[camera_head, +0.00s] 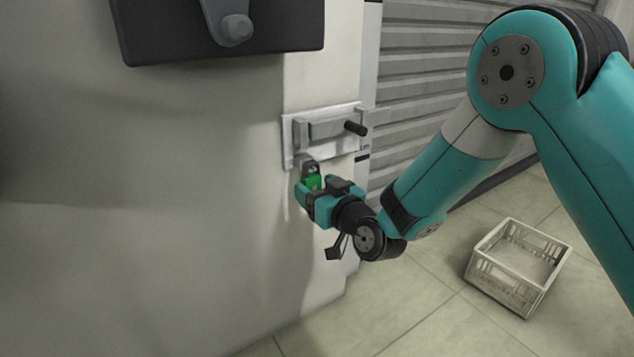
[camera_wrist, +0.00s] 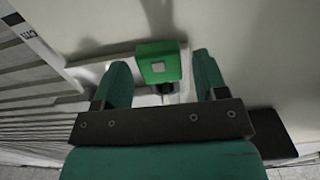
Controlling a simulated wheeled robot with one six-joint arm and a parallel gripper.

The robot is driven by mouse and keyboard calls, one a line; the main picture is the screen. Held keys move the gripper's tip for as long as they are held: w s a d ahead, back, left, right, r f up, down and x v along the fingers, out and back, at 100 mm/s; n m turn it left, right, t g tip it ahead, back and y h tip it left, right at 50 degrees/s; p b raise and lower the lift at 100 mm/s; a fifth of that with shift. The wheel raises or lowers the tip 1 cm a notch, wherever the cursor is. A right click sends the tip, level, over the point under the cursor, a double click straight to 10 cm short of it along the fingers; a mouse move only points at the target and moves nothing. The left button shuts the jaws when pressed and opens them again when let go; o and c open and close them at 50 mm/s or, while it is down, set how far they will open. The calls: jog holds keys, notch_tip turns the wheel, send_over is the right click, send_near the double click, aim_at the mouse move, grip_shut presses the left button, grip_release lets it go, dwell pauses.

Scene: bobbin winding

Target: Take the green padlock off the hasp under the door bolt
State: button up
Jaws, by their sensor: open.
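The green padlock (camera_head: 313,182) hangs below the door bolt (camera_head: 330,129), at a small dark hasp (camera_head: 309,167) under the bolt's pale plate. In the wrist view the padlock's green body (camera_wrist: 159,62) shows between and a little beyond the two teal fingertips. My gripper (camera_head: 309,196) is at the padlock in the head view; it also shows in the wrist view (camera_wrist: 160,75), open, with a gap on each side of the padlock. The padlock's shackle is mostly hidden, so I cannot tell how it sits in the hasp.
A dark box with a lever (camera_head: 235,30) is on the pale door above left of the bolt. A ribbed shutter (camera_head: 430,75) is to the right. A white crate (camera_head: 518,265) stands on the tiled floor at lower right. The floor left of the crate is clear.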

jog(key=c, duration=1)
jog(key=shift+o, duration=0.2)
jog(key=shift+r, duration=0.55)
jog(key=shift+b+v, duration=2)
jog(key=shift+b, duration=0.15)
jog(key=shift+b+v, duration=0.9)
jog(key=shift+v, duration=0.1)
jog(key=shift+f, duration=0.1)
